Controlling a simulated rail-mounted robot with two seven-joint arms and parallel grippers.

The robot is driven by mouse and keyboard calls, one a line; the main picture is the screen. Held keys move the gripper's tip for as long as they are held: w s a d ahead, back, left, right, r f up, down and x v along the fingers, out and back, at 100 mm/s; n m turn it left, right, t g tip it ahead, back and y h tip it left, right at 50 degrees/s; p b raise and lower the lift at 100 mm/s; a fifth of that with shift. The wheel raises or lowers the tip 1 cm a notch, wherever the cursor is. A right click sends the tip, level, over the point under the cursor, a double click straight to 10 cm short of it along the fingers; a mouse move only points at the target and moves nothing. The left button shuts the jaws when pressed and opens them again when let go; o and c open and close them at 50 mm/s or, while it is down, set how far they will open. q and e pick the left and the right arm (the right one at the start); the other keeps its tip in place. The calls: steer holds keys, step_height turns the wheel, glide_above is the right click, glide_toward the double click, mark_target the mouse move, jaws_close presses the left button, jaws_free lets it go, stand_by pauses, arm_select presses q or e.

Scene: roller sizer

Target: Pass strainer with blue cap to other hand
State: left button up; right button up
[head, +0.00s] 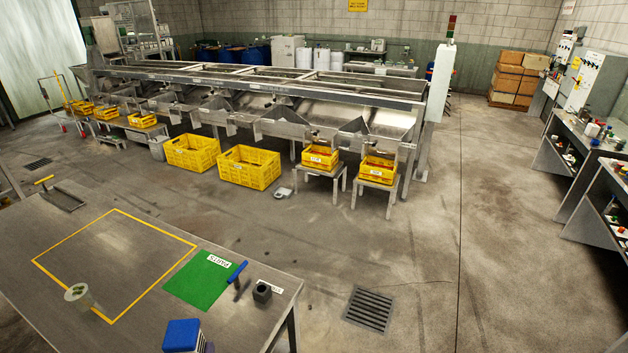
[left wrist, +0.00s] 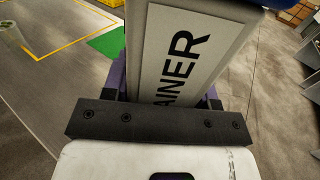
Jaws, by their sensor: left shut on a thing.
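The strainer with the blue cap (head: 183,335) shows at the bottom edge of the head view, its lower part cut off. In the left wrist view its grey body (left wrist: 190,50) carries a label with the letters "AINER". My left gripper (left wrist: 167,92) is shut on this body, with its fingers at the two sides. The blue cap is barely seen at the top edge of the wrist view. In the head view the left gripper is mostly out of frame below. My right gripper is not in view.
A steel table (head: 110,275) bears a yellow-outlined square, a green mat (head: 200,280), a blue-handled tool (head: 237,272), a small dark block (head: 262,292) and a clear cup (head: 78,294). Beyond stand a long sizer machine and yellow crates (head: 248,167). The floor at right is clear.

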arm_select(q)
steer(key=s+d+r, duration=0.1)
steer(key=r, duration=0.1)
steer(key=s+d+r+m+h, duration=0.1)
steer(key=r, duration=0.2)
steer(key=s+d+r+h, duration=0.1)
steer(key=d+r, duration=0.1)
steer(key=r, duration=0.1)
steer(key=shift+d+r, duration=0.1)
steer(key=shift+r, duration=0.1)
steer(key=r, duration=0.3)
steer(key=shift+w+d+r+m+h, duration=0.15)
steer(key=shift+w+r+m+h, duration=0.05)
steer(key=shift+w+m+h, duration=0.1)
step_height(320, 180, up, 23)
steer(key=p, duration=2.3)
glide_above(198, 338)
steer(key=s+d, duration=0.2)
steer(key=shift+w+a+r, duration=0.1)
steer(key=shift+w+a, duration=0.05)
steer(key=shift+a, duration=0.1)
steer(key=shift+d, duration=0.1)
